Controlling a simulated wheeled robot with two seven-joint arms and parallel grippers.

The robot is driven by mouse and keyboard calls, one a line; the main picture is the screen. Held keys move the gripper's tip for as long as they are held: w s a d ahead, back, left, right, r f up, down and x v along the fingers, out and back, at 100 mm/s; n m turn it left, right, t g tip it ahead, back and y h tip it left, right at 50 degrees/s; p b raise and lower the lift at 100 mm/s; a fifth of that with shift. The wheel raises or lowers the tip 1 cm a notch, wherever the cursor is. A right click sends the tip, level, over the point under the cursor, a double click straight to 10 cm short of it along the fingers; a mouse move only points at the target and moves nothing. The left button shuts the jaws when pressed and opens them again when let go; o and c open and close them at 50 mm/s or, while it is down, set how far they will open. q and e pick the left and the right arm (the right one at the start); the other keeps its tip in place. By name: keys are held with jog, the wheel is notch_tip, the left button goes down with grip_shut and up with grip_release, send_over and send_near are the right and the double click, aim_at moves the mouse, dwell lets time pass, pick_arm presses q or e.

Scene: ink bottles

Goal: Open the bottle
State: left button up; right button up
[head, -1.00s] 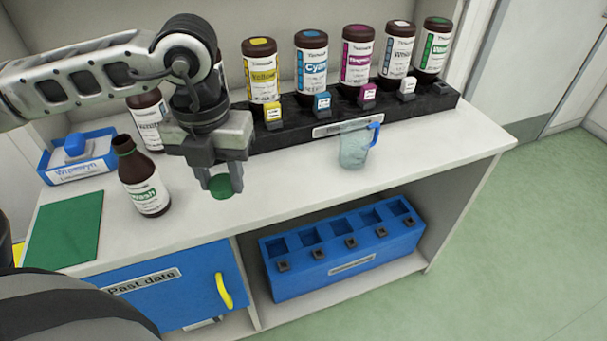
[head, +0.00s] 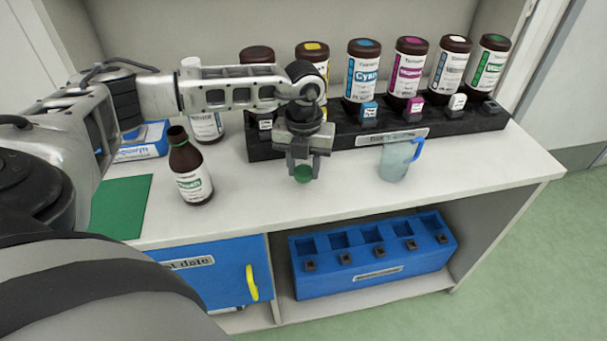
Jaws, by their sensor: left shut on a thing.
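A brown bottle with a white and green label (head: 192,175) stands upright on the counter, left of the middle, its neck bare with no cap on it. My left gripper (head: 303,170) is shut on a round green cap (head: 303,175). It holds the cap above the counter, to the right of the bottle and apart from it. My right gripper does not show.
A black rack (head: 345,133) with several brown ink bottles runs along the back. A clear jug with a blue handle (head: 396,160) stands before it. A green mat (head: 121,205) lies at the left, near a blue tray (head: 143,153). A blue crate (head: 345,285) sits on the lower shelf.

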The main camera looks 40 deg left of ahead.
aim_at(303, 171)
pick_arm(q)
jog(key=shift+f, duration=1.55)
jog(key=shift+f, duration=0.2)
jog(key=o, duration=1.1)
jog(key=shift+r, duration=0.2)
